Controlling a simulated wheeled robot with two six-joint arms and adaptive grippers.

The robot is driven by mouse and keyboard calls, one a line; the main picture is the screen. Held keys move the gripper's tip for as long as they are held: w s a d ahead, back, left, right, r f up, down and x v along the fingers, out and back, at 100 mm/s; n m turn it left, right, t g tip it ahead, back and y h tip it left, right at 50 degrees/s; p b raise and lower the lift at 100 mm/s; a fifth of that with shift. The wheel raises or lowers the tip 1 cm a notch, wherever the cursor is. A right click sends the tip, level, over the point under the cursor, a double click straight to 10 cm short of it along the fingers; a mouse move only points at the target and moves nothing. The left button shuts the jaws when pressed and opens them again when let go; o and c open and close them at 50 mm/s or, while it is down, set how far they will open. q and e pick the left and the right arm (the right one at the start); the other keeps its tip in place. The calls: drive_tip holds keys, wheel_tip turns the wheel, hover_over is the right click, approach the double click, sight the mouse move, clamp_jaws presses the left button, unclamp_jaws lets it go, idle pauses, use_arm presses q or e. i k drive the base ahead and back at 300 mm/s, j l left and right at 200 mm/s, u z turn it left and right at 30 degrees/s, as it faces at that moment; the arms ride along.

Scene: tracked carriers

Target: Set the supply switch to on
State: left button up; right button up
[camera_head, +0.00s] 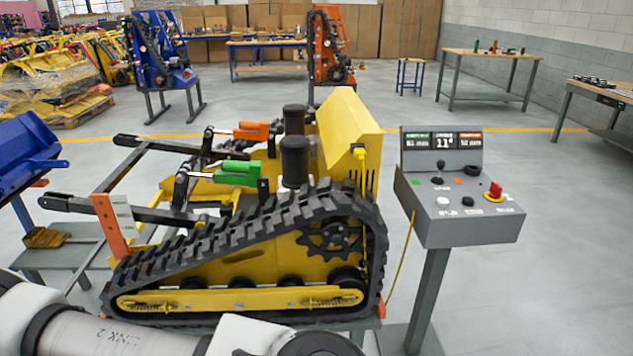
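A grey control console (464,232) stands on a post right of the yellow tracked carrier (240,260). The upright display panel (443,140) shows green, white and orange readouts. My arm crosses the bottom left; neither gripper is in view.
A yellow cable hangs between carrier and console. A blue machine part (25,150) is at the left edge. Workbenches (490,58) stand at the back right. The floor right of the console is clear.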

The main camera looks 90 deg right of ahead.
sight(496, 190)
drive_tip(key=z, duration=3.55)
drive_tip(key=i, duration=0.15)
